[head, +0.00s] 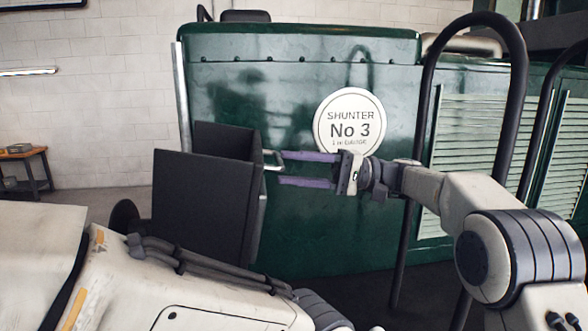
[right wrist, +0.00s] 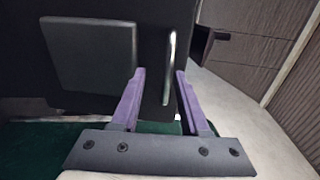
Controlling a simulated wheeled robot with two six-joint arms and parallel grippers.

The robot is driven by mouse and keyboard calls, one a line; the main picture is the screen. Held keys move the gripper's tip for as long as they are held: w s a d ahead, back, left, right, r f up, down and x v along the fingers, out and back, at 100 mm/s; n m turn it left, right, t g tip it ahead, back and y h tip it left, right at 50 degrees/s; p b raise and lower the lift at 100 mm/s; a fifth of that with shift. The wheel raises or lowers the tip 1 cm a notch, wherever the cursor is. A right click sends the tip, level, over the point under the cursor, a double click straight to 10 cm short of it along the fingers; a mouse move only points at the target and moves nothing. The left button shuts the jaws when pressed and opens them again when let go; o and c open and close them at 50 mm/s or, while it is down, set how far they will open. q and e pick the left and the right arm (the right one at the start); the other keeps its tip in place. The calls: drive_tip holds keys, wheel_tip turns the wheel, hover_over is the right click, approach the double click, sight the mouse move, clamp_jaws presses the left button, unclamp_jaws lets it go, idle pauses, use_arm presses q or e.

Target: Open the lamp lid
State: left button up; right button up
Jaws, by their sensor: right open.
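The lamp is a dark, boxy case (head: 203,207) on the left of the head view, in front of the green tram body. A pale metal bar handle (head: 272,160) sticks out from its right side, on a dark panel that I take for the lid (head: 254,205). The right wrist view shows this panel face-on (right wrist: 152,45) with the upright handle (right wrist: 170,62). My right gripper (head: 283,168) is open, its purple fingers pointing at the handle. In the wrist view the handle appears between the fingertips (right wrist: 160,72), nearer the right one. Contact cannot be told. My left gripper is out of view.
The green tram side (head: 300,110) carries a round white plate (head: 350,124) behind my right gripper. A black hooped rail (head: 515,100) stands at the right. A small wooden table (head: 22,153) stands far left by the pale brick wall.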

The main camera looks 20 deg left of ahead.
drive_tip(key=b+v, duration=0.2)
drive_tip(key=v, duration=0.8)
drive_tip(key=shift+d, duration=0.2)
drive_tip(key=shift+f, duration=0.1)
